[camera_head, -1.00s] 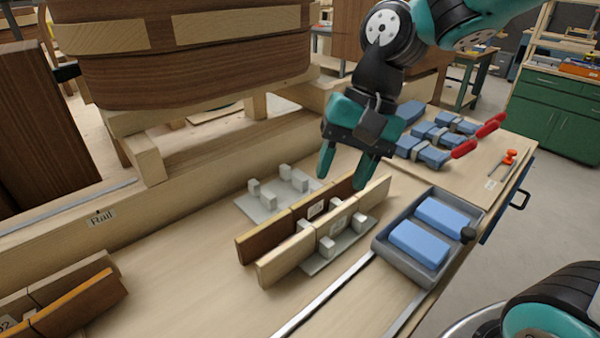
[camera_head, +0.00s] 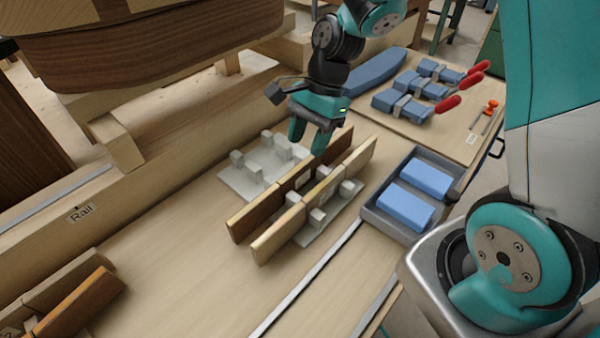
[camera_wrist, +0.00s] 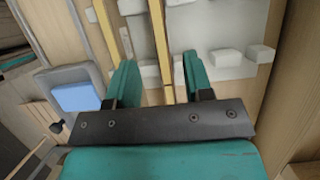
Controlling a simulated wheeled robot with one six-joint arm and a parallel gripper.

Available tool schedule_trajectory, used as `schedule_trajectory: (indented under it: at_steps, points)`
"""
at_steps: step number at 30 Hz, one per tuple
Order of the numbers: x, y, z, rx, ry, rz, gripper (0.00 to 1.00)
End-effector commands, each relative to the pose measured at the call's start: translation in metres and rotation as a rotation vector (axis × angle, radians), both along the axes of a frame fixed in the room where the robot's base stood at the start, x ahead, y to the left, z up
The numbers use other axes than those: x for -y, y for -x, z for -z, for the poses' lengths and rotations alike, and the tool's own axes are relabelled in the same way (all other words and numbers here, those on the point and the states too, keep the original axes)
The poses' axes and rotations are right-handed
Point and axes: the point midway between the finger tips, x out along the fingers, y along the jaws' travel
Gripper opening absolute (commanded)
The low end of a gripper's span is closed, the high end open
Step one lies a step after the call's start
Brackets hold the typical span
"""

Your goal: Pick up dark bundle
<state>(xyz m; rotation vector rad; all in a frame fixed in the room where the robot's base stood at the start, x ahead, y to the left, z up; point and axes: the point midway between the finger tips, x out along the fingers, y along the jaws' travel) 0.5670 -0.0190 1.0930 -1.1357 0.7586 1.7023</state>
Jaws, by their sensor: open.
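The dark bundle (camera_head: 262,207) is a set of dark brown slats with a white label. It stands on edge in the grey slotted holder, just behind a paler bundle (camera_head: 280,234). My gripper (camera_head: 308,145) is open and empty, fingers pointing down above the far half of the dark bundle. In the wrist view, my gripper (camera_wrist: 160,78) has its two green fingers on either side of a thin upright strip, apparently the dark bundle's top edge (camera_wrist: 162,45). Whether the fingers reach below that edge I cannot tell.
A grey tray (camera_head: 376,218) with blue blocks sits to the right. Pale pegs on a grey plate (camera_head: 240,183) stand left of the bundles. More slats (camera_head: 75,305) lie at the lower left. Red-handled clamped blue pieces (camera_head: 400,103) are behind. The near bench middle is clear.

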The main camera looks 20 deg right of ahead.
Motion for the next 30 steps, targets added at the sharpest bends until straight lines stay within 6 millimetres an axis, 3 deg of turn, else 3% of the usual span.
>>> schedule_trajectory:
  at_steps: [5, 15, 30]
  points:
    - [-0.002, 0.002, 0.01, -0.002, 0.001, 0.001, 0.47]
    - [-0.016, 0.007, 0.052, -0.003, 0.001, 0.0, 0.47]
    - [-0.017, 0.006, 0.056, 0.001, 0.001, 0.001, 0.47]
